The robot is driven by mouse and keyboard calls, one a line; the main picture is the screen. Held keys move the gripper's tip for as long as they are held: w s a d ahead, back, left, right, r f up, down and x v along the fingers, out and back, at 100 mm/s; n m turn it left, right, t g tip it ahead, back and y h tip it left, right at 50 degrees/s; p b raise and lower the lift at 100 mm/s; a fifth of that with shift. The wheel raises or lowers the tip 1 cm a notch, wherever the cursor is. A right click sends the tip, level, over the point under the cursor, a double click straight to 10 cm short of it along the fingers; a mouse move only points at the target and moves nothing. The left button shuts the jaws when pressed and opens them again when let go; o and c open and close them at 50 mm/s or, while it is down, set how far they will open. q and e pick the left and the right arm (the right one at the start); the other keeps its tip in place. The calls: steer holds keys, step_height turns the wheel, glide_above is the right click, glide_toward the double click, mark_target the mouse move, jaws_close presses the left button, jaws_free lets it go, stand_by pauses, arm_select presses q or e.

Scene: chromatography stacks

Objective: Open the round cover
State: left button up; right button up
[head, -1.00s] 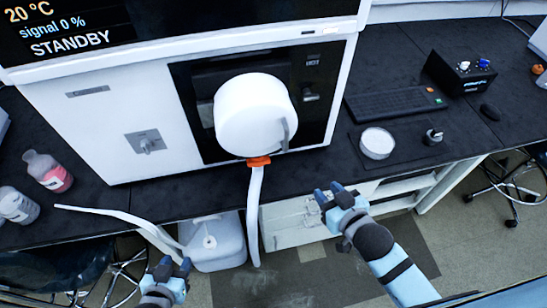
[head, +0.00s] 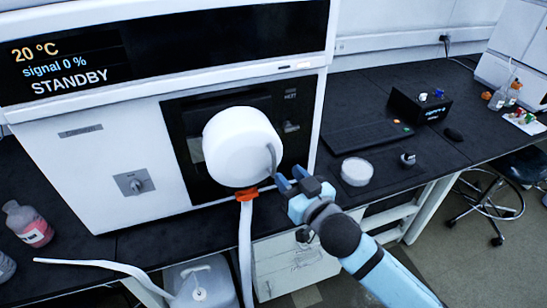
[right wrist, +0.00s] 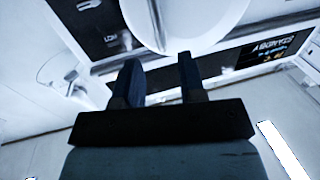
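The round white cover (head: 240,147) is shut on the dark front panel of the white instrument. A small grey handle (head: 272,158) shows at the cover's right edge. My right gripper (head: 286,180) is just below and right of the handle, with its fingers pointing up toward the cover. In the right wrist view the gripper (right wrist: 158,72) has its two fingers apart with nothing seen between them. The cover (right wrist: 200,22) fills the top middle there, beyond the fingertips. Whether the fingers touch the handle cannot be told. My left gripper is out of view.
An orange collar (head: 246,194) with a white tube hangs below the cover. A white round dish (head: 357,171), a small dark knob-like item (head: 408,159) and a keyboard (head: 362,136) lie on the black bench to the right.

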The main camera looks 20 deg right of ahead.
mark_target(275, 162)
steer(key=x, duration=0.7)
steer(key=shift+p, duration=0.4)
jaws_close()
